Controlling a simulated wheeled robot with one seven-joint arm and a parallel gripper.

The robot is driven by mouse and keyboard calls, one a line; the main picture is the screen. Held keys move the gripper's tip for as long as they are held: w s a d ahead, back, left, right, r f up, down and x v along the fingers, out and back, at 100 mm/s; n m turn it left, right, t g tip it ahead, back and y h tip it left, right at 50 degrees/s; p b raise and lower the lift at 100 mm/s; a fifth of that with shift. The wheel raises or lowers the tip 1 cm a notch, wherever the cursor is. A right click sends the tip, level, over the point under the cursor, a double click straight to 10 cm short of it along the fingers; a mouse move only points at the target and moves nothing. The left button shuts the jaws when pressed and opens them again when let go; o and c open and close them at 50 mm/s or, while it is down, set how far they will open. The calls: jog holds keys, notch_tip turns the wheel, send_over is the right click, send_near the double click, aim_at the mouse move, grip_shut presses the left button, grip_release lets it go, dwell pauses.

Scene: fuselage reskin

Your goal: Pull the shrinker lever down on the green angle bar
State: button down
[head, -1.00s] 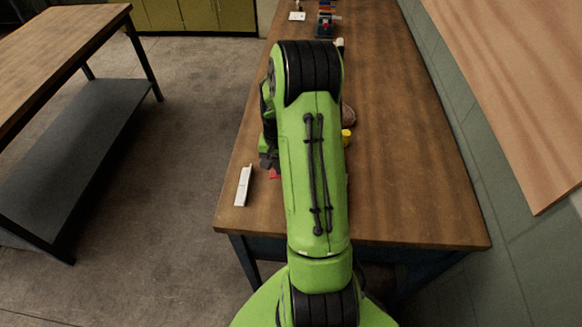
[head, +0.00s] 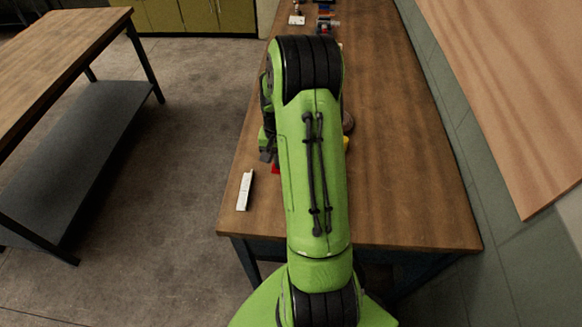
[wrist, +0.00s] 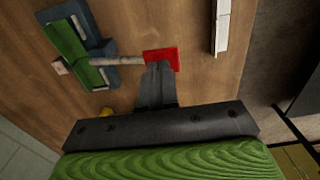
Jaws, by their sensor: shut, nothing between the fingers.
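In the wrist view the green angle bar (wrist: 76,50) lies slanted in the dark blue-grey shrinker (wrist: 103,48) at upper left. The shrinker's pale lever rod (wrist: 124,62) runs right from it to a red handle (wrist: 164,57). My gripper (wrist: 158,68) is shut and empty, its fingertips overlapping the handle's lower edge; I cannot tell whether they touch. In the head view a bit of the red handle (head: 275,169) shows beside my arm. My arm hides the shrinker and the green bar there.
A white angle piece (head: 245,190) lies near the workbench's left edge and shows in the wrist view (wrist: 222,25). A small yellow object (wrist: 106,112) lies beside the shrinker. More tools (head: 326,22) stand at the bench's far end. The bench (head: 410,190) is clear to the right.

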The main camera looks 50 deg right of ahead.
jog(key=shift+r+p, duration=1.7)
jog(key=shift+r, duration=0.95)
jog(key=shift+f, duration=0.15)
notch_tip(320, 180, down, 4)
jog(key=m, duration=0.6)
jog(key=shift+f, duration=0.2)
dwell(0.4)
